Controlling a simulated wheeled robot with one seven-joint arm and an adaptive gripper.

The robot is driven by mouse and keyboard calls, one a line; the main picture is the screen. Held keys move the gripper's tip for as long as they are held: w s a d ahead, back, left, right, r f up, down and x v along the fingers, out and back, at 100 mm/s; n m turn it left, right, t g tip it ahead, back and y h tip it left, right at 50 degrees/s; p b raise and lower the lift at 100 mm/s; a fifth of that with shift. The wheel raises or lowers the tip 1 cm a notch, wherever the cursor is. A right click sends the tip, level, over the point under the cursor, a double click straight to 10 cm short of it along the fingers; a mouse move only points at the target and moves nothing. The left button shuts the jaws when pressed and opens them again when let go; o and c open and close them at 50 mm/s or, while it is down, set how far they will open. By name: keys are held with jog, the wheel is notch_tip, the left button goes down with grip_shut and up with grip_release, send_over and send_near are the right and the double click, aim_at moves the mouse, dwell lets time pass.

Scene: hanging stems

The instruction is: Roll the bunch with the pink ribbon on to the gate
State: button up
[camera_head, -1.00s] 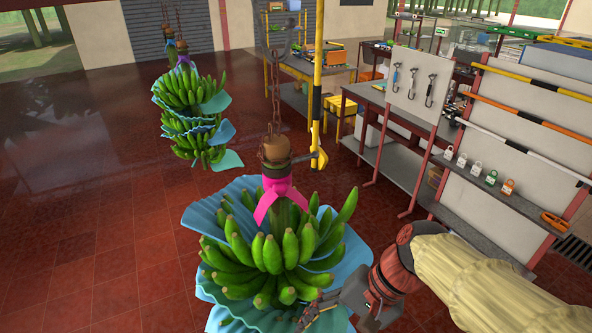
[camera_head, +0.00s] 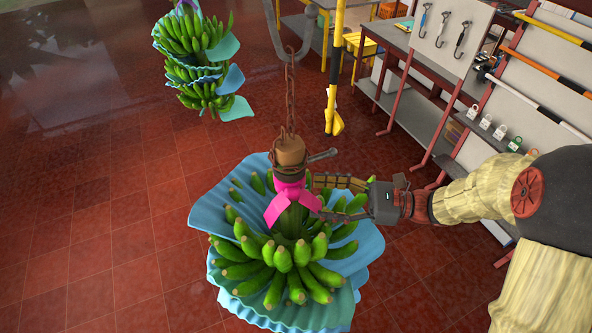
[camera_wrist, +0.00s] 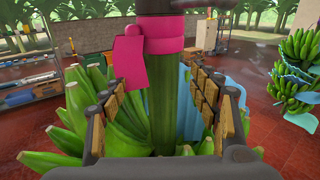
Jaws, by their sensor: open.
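The bunch with the pink ribbon (camera_head: 285,270) is green bananas in blue sheeting, hanging upright from a rusty chain (camera_head: 290,95) and a brown block (camera_head: 291,152). The pink ribbon (camera_head: 291,200) wraps the top of its stem. My gripper (camera_head: 318,197) is open at the right of the stem, just above the fruit. In the wrist view the green stem (camera_wrist: 162,100) stands between my spread fingers (camera_wrist: 158,85), below the ribbon (camera_wrist: 150,45). I see no clear contact. A yellow bar (camera_head: 334,70), possibly part of the gate, stands behind; I cannot tell for sure.
Another banana bunch (camera_head: 195,75) with blue sheets hangs at the back left, also at the right of the wrist view (camera_wrist: 297,65). A tool bench (camera_head: 425,60) and a rack with padlocks (camera_head: 500,132) stand at the right. The red tiled floor (camera_head: 100,220) is clear at left.

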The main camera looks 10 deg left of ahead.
aim_at(291, 192)
jog(key=shift+w, duration=0.25)
jog(key=shift+s+a+r, duration=0.1)
jog(key=shift+a+r, duration=0.05)
jog(key=shift+a, duration=0.2)
jog(key=a+p, duration=0.1)
jog(key=a, duration=0.6)
jog(key=shift+p, duration=0.4)
jog(key=shift+c, duration=1.1)
grip_shut()
